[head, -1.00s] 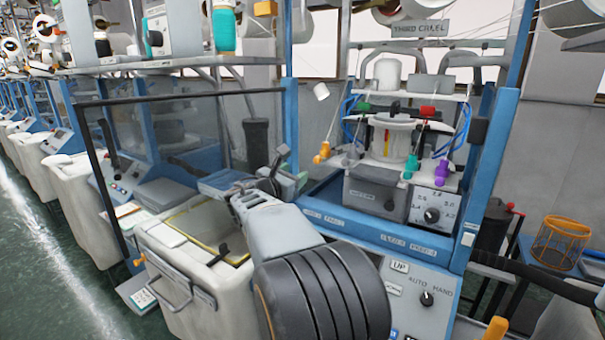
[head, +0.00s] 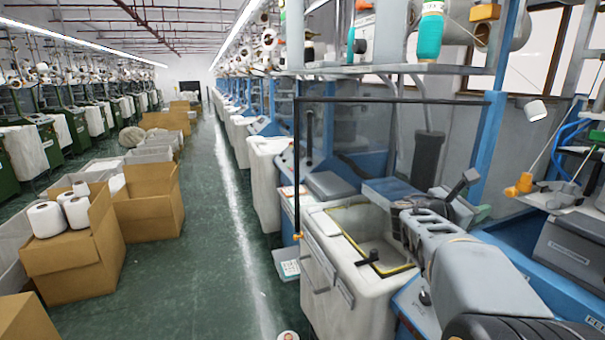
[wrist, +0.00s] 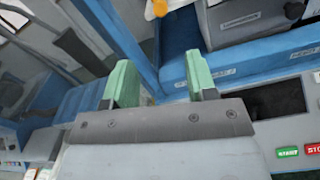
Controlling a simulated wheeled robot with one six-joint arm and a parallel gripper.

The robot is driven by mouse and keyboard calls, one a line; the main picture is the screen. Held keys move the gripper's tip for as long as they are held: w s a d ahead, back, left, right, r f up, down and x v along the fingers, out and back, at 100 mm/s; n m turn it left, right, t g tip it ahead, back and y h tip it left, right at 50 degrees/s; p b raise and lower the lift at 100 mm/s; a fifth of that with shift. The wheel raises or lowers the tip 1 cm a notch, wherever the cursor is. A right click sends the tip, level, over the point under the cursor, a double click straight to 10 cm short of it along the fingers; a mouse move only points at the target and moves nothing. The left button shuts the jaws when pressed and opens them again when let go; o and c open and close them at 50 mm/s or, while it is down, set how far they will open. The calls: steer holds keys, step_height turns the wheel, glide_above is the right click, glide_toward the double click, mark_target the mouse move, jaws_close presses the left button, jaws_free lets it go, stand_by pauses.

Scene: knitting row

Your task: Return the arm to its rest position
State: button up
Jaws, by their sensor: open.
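My arm reaches in from the lower right of the head view, over the machine's front beside the white bin (head: 345,290). My gripper (wrist: 123,84) shows in the wrist view with two green fingertips apart and nothing between them. In the head view the gripper end is partly hidden by my own arm, and the fingertips are hard to make out. In the wrist view the fingertips are in front of the blue frame of the knitting machine (wrist: 215,75).
An aisle (head: 230,240) of green floor runs clear at the left. Cardboard boxes (head: 75,260) with white cones stand along its far side. A dark rail (head: 400,99) and clear panel stand behind the bin.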

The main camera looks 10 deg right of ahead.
steer(key=s+a+f+m+g+y, duration=0.1)
steer(key=s+a+f+m+y, duration=0.25)
steer(key=f+m, duration=0.35)
steer(key=s+a+f+m+g+y, duration=0.1)
steer(key=s+a+f+m+y, duration=0.1)
steer(key=a+f+m+y, duration=0.45)
steer(key=s+a+f+m+t+y, duration=0.1)
steer(key=s+a+f+m+y, duration=0.1)
steer(key=a, duration=0.7)
steer(key=s+a+f+m+y, duration=0.2)
steer(key=s+a+f+y, duration=0.3)
steer(key=a, duration=0.4)
steer(key=shift+s+a+f+t+y, duration=0.3)
steer(key=shift+s+a+f+t, duration=0.1)
steer(key=shift+s, duration=0.05)
steer(key=shift+a+r, duration=0.2)
steer(key=shift+c, duration=0.3)
